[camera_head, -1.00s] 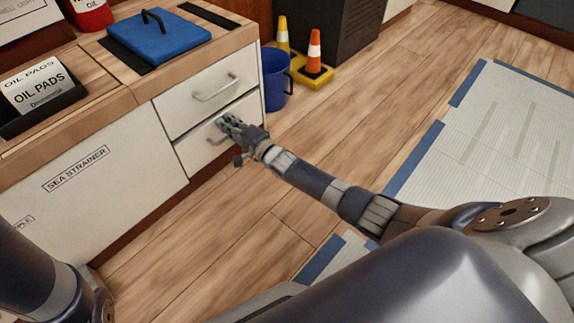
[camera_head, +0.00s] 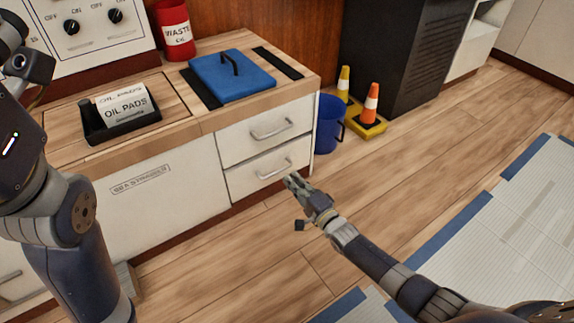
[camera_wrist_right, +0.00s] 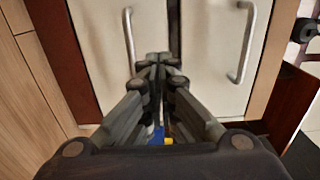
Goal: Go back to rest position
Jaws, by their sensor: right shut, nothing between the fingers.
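My right gripper (camera_head: 292,182) is shut and empty, in front of the lower drawer (camera_head: 259,172) of the white cabinet and pointing toward its handle. In the right wrist view, the fingers (camera_wrist_right: 158,60) come together with nothing between them, and two drawer fronts with metal handles show beyond the fingertips. The gripper appears apart from the handle. Both the lower drawer and the upper drawer (camera_head: 235,141) look closed. My left arm (camera_head: 68,215) stands raised along the left edge of the head view; its fingers cannot be made out there.
A blue bucket (camera_head: 327,124) and cones (camera_head: 371,101) on a yellow base stand right of the cabinet. On the counter are a blue lidded panel (camera_head: 232,75), an oil pads tray (camera_head: 94,128) and a red waste oil can (camera_head: 174,30). The wooden floor (camera_head: 235,255) in front is open.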

